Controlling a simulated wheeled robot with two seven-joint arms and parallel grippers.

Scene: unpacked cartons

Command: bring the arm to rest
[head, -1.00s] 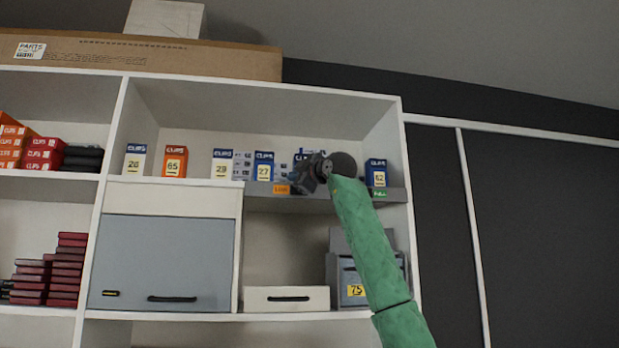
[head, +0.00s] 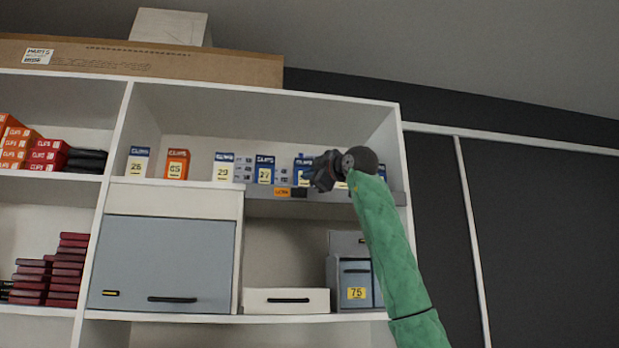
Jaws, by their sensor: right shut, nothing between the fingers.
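My right arm, in a green sleeve, comes up from the lower right in the head view. Its dark right gripper (head: 314,174) is raised in front of the upper shelf, pointing left, with its jaws shut and nothing held. It covers part of the small boxes at the right of that shelf. My left gripper is not in view.
A white shelf unit (head: 290,320) fills the left and middle. Its upper shelf bears several small boxes, such as an orange one (head: 176,165). A grey cabinet (head: 168,262), a white drawer (head: 285,301) and a grey bin (head: 352,283) are lower. Dark panels (head: 545,240) stand right.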

